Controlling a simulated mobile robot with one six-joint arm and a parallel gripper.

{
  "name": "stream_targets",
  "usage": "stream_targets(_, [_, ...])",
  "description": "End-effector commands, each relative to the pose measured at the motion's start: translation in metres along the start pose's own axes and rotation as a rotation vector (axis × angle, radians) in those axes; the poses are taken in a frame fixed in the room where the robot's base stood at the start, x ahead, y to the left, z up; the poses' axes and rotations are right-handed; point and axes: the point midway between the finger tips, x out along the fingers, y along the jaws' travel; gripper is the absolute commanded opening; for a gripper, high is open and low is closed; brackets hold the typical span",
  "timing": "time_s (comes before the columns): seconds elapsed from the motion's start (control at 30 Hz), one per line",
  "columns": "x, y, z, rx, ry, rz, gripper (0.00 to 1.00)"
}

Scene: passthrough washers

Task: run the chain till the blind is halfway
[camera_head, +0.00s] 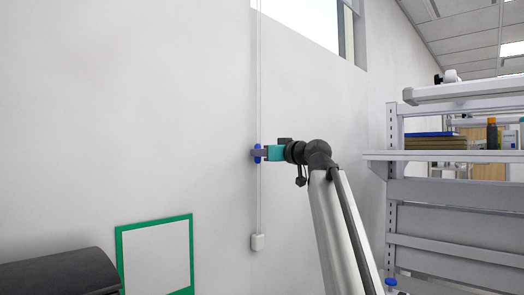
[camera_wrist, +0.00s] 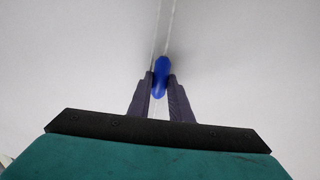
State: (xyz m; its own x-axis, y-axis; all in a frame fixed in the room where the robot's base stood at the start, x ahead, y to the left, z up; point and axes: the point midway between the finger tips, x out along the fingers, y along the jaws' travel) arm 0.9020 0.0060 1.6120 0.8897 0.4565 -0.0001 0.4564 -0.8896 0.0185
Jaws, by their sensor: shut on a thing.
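A blue piece (camera_wrist: 160,76) sits on the chain. My gripper (camera_head: 257,153) is at the wall, at the blue piece's height. In the wrist view its two dark fingers (camera_wrist: 160,88) stand on either side of the blue piece, shut on it. Two strands (camera_wrist: 165,30) run on upward past it. The blind itself is not visible; only part of a bright window (camera_head: 305,18) shows at the top.
A grey shelf unit (camera_head: 440,156) with stacked boards and small items stands right of my arm. A green-framed panel (camera_head: 155,255) is on the wall at lower left, beside a dark rounded object (camera_head: 60,272). The wall around the chain is clear.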

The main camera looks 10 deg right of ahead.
Motion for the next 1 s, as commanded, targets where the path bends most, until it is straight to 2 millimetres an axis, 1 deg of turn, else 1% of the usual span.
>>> stream_targets(0.03, [-0.0006, -0.0004, 0.0067, -0.002, -0.003, -0.001, 0.0])
stream_targets(0.1, [-0.0005, -0.0003, 0.009, -0.002, -0.003, -0.001, 0.0])
stream_targets(0.53, [-0.0007, 0.0005, 0.0095, -0.003, -0.003, 0.0, 0.0])
stream_targets(0.57, [-0.0007, 0.0006, 0.0094, -0.003, -0.002, 0.0, 0.22])
stream_targets(0.6, [-0.0008, 0.0007, 0.0093, -0.003, -0.002, 0.001, 0.28])
stream_targets(0.67, [-0.0008, 0.0008, 0.0091, -0.002, -0.002, 0.001, 0.38])
stream_targets(1.0, [-0.0022, 0.0019, 0.0089, -0.001, 0.0, 0.002, 0.38])
